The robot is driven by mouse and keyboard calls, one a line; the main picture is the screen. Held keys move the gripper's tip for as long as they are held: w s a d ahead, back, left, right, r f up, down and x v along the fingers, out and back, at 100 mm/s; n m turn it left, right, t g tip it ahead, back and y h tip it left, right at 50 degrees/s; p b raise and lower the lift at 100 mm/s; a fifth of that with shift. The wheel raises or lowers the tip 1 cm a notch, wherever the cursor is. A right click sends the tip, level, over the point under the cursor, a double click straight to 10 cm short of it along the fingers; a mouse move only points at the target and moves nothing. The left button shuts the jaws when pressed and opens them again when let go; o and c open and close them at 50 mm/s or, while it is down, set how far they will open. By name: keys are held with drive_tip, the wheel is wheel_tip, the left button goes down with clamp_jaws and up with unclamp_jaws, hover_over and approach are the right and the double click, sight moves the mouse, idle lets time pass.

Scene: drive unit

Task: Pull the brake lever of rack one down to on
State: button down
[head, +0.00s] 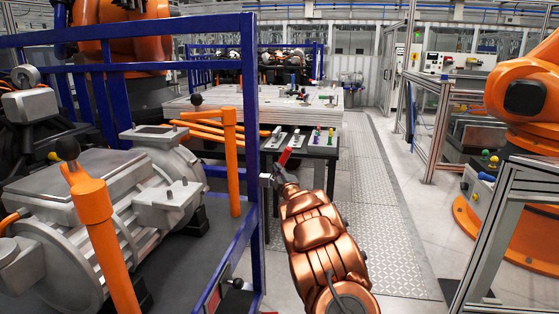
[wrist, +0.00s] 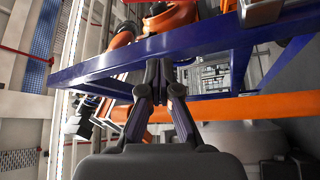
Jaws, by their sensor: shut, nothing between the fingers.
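Rack one appears to be the near blue frame (head: 252,110) at the left in the head view. A short red handle (head: 285,156) shows beside its right post, tilted up to the right, just above my gripper (head: 281,174); it may be the brake lever. I cannot tell whether they touch. A black knob (head: 238,284) is low on the same frame, near a small red part. In the wrist view my gripper (wrist: 164,68) is shut and empty, its fingertips in front of or against a blue rail (wrist: 215,40). No red handle is clear there.
Grey motor housings (head: 110,200) and orange posts (head: 95,215) fill the rack. A dark table (head: 318,150) with small coloured tools stands behind my gripper. An orange robot arm (head: 525,90) and metal fencing (head: 490,225) are at the right. The tread-plate floor (head: 385,200) is clear.

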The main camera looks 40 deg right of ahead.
idle(0.3)
drive_tip(key=w+d+p, duration=0.4)
drive_tip(key=w+d, duration=0.2)
drive_tip(key=shift+w+d+r, duration=0.3)
drive_tip(key=shift+d+r, duration=0.1)
idle(1.2)
drive_tip(key=shift+s+d+f, duration=0.1)
drive_tip(key=shift+f, duration=0.05)
